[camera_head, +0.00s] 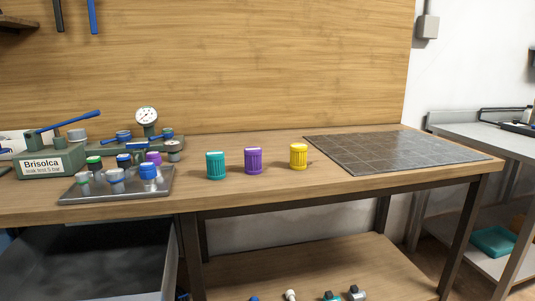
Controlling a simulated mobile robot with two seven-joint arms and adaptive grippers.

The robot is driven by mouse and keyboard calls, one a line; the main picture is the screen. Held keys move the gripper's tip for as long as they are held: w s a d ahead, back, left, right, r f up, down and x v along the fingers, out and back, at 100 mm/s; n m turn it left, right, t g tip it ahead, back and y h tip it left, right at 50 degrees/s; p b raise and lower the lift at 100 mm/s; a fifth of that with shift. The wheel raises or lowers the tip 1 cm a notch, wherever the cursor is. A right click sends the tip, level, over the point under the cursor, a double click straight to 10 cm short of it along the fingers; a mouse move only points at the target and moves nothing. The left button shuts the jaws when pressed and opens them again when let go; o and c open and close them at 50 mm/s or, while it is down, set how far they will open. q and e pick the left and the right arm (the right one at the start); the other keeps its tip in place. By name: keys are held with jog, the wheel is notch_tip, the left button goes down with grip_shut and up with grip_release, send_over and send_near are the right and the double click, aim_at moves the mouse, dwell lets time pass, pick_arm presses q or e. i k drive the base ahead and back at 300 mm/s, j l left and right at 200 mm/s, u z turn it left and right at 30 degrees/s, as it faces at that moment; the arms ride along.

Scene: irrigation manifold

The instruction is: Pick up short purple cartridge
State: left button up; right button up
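A purple ribbed cartridge (253,162) stands upright on the wooden bench top, in the middle of a loose row. A teal cartridge (215,166) stands to its left and a yellow cartridge (298,157) to its right, each apart from it. The three look similar in height. A smaller purple piece (153,158) shows among the fittings at the back of the metal tray; its lower part is partly hidden. Neither of my grippers is in view.
The metal tray (125,195) holds several capped fittings at the left, before a green Brisolca test unit (52,162) with a gauge (146,115). A dark gridded mat (395,150) lies at the right. The bench front (270,188) is clear.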

aim_at(253, 154)
jog(key=i+l, duration=0.4)
jog(key=i+l+u, duration=0.1)
jog(key=i+l, duration=0.25)
jog(key=l, duration=0.25)
